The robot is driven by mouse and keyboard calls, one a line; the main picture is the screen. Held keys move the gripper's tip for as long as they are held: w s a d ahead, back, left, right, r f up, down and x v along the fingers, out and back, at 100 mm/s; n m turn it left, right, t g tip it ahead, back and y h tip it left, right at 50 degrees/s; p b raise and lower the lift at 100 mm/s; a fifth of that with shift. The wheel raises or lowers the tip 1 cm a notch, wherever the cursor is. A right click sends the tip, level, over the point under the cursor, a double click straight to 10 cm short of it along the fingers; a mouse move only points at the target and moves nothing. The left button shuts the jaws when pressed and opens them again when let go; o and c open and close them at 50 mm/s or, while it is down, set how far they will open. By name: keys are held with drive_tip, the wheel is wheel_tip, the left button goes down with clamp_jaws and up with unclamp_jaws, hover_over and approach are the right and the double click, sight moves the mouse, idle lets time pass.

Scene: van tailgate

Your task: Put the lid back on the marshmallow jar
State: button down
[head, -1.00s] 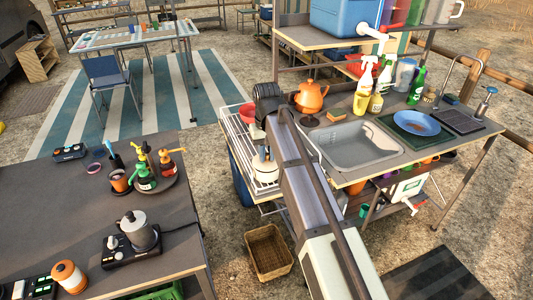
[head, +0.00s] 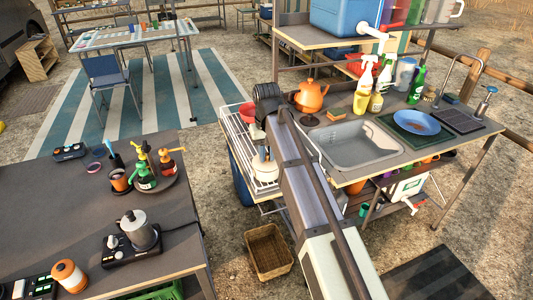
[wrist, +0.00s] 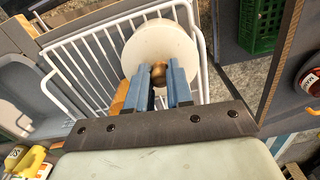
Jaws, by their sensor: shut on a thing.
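A white round lid (wrist: 165,45) with a brown wooden knob shows in the wrist view. My gripper (wrist: 159,76) has its two blue fingers shut on the knob. The lid is over the white wire rack (wrist: 88,62); I cannot tell whether it touches the wires. In the head view, my arm hides much of the rack (head: 240,140), and a pale round thing shows beside the arm there. I cannot make out the marshmallow jar for certain. A faint, see-through shape with a pinkish rim (head: 94,168) is on the dark left table.
The left table (head: 60,210) also carries a tray of bottles (head: 165,183), a moka pot on a burner (head: 140,235) and an orange-and-white canister (head: 69,275). Its middle is fairly clear. A grey sink (head: 352,145) is right of my arm. A basket (head: 268,252) stands below.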

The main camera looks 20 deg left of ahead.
idle(0.3)
drive_tip(key=shift+c, duration=2.3)
unclamp_jaws()
drive_tip(key=shift+r, duration=0.1)
drive_tip(key=shift+r, duration=3.4)
clamp_jaws()
